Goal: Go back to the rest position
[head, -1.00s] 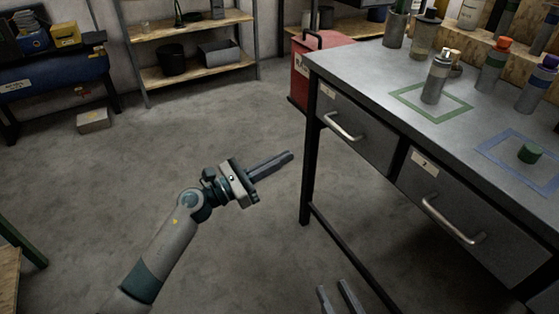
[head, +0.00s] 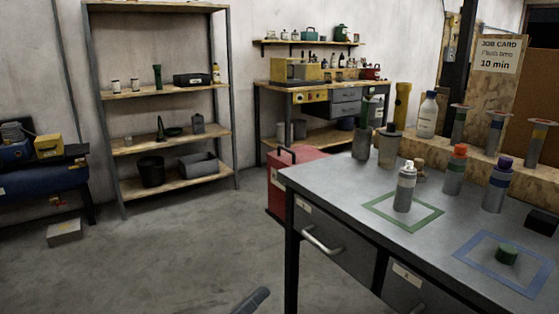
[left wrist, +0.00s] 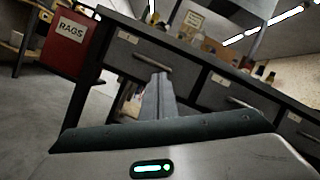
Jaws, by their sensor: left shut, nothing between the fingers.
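My left gripper (head: 262,292) shows only as a dark finger tip at the bottom edge of the head view, over the floor and left of the workbench. In the left wrist view its two fingers (left wrist: 160,90) lie together, shut and empty, pointing toward the bench front. The rest of the left arm is out of the head view. My right gripper is not in either current view.
The workbench (head: 335,190) stands at right, with a spray can (head: 404,186) inside a green square and a green cap (head: 507,254) inside a blue square. A red bin (head: 278,187) stands behind its left corner.

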